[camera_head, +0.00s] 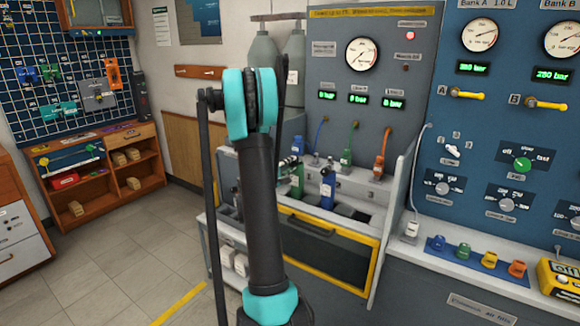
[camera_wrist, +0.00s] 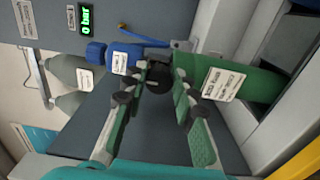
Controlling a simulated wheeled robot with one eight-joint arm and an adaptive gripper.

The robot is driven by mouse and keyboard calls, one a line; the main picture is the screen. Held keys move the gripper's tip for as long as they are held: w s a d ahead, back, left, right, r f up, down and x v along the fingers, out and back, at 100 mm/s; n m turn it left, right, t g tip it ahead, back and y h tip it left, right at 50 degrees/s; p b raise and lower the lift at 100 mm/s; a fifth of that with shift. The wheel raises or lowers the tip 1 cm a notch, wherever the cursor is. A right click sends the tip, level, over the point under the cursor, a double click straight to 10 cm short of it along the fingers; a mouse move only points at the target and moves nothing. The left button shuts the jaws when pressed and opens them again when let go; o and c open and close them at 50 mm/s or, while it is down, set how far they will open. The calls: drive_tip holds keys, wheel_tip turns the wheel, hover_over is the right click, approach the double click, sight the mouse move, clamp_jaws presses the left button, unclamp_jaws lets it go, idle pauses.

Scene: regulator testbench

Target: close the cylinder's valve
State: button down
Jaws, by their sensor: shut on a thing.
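The green cylinder (camera_wrist: 265,86) with a white label lies across the right of the wrist view. Its black round valve knob (camera_wrist: 158,73) is at its left end, in the middle of that view. My gripper (camera_wrist: 160,80) has a finger on either side of the knob and is shut on it. A blue connector (camera_wrist: 124,58) with a label is just left of the valve. In the head view the green cylinder (camera_head: 297,182) stands in the bench bay, partly hidden; my arm hides most of the gripper.
A blue cylinder (camera_head: 328,188) stands right of the green one. Blue, green and orange (camera_head: 380,160) hoses hang from the panel (camera_head: 340,95), whose three line displays look like 0 bar. Grey cylinders (camera_head: 262,60) stand behind my arm. The floor (camera_head: 150,265) at left is clear.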

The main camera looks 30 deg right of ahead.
idle(0.3)
drive_tip(key=c, duration=1.2)
unclamp_jaws()
drive_tip(key=shift+a, duration=0.1)
drive_tip(key=v, duration=1.1)
drive_tip(key=shift+s+a, duration=0.2)
drive_tip(key=shift+a, duration=0.15)
drive_tip(key=shift+f, duration=0.1)
